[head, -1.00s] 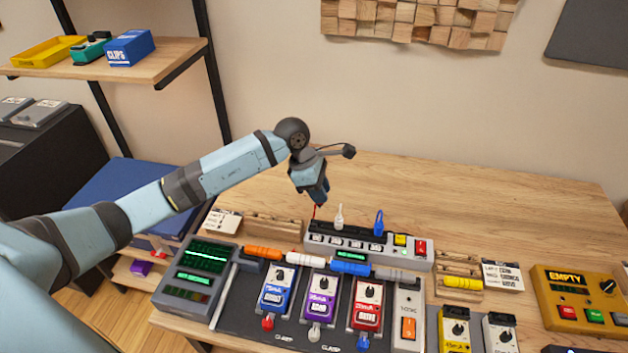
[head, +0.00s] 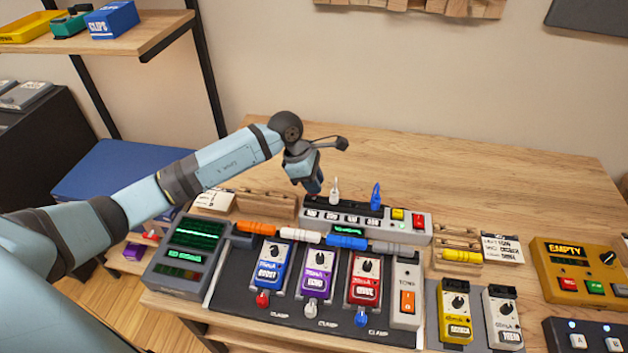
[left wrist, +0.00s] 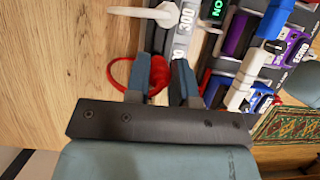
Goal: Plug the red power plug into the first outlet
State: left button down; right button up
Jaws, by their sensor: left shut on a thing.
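The power strip (head: 421,238) lies across the table behind the pedals. A white plug (head: 334,190) and a blue plug (head: 376,197) stand upright along its back edge. My left gripper (head: 314,187) points down at the strip's left end. It is shut on the red plug, which the fingers hide in the head view. In the left wrist view, red (left wrist: 158,76) shows between the fingers, with a red cord looping out to the left. Whether the plug touches the first outlet is hidden. My right gripper is not in view.
In front are blue (head: 269,272), purple (head: 317,279) and red (head: 365,283) pedals, with colored connectors behind them. A wooden rack (head: 268,206) stands left of the strip. An amber box (head: 577,270) marked EMPTY is at right. The table behind the strip is clear.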

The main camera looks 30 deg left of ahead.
pick_arm(q)
jog(key=shift+f+b, duration=0.1)
jog(key=shift+b, duration=0.35)
dwell(1.0)
jog(key=shift+f+b, duration=0.8)
jog(key=shift+b, duration=0.1)
dwell(0.6)
jog(key=shift+f+b, duration=0.1)
jog(key=shift+b, duration=0.25)
dwell(0.4)
dwell(0.4)
jog(key=shift+c, duration=2.4)
grip_release()
jog(key=shift+r+p, duration=1.65)
jog(key=shift+r, duration=1.9)
jog(key=shift+f, duration=0.1)
